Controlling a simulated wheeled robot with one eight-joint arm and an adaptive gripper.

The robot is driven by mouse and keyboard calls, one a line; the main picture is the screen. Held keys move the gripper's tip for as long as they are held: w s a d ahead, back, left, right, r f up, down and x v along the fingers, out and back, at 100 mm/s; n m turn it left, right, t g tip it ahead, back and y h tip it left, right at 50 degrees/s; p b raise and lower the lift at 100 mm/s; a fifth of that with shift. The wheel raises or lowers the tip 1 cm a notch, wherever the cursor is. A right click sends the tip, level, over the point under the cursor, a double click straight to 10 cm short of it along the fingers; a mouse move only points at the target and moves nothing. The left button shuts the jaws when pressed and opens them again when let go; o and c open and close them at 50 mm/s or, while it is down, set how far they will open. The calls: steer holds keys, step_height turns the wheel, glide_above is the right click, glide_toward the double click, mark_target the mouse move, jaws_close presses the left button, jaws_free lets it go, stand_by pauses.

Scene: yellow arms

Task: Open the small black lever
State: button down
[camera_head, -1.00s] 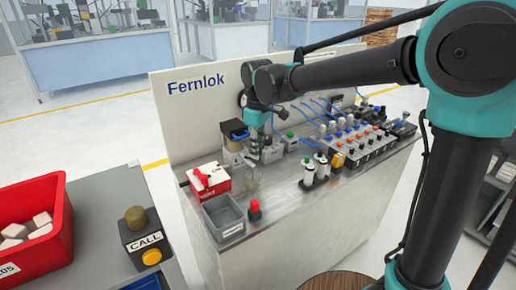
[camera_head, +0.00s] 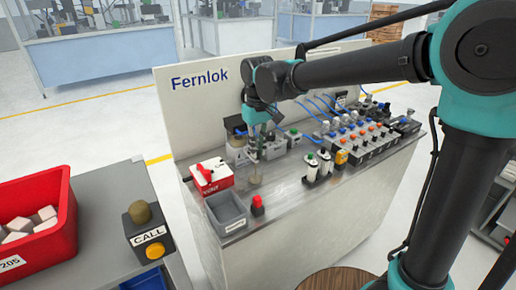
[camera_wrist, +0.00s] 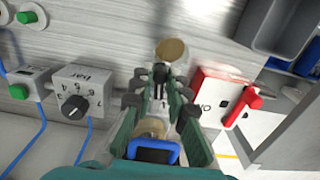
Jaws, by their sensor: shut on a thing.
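My gripper (camera_wrist: 160,80) has teal and black fingers. In the wrist view it is shut around a small black part (camera_wrist: 161,72), which looks like the small black lever and is mostly hidden between the fingertips. A round tan-topped piece (camera_wrist: 172,50) lies just beyond the fingertips. The lever cannot be made out there.
A red and white box with a red handle (camera_head: 211,174) and a grey bin (camera_head: 226,211) stand left of my gripper. A red button (camera_head: 257,204) is in front. A regulator with a black knob (camera_wrist: 74,107) is beside the fingers. Buttons and valves (camera_head: 360,140) fill the right.

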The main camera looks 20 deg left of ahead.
steer(key=c, duration=1.5)
jaws_free()
step_height(320, 180, up, 12)
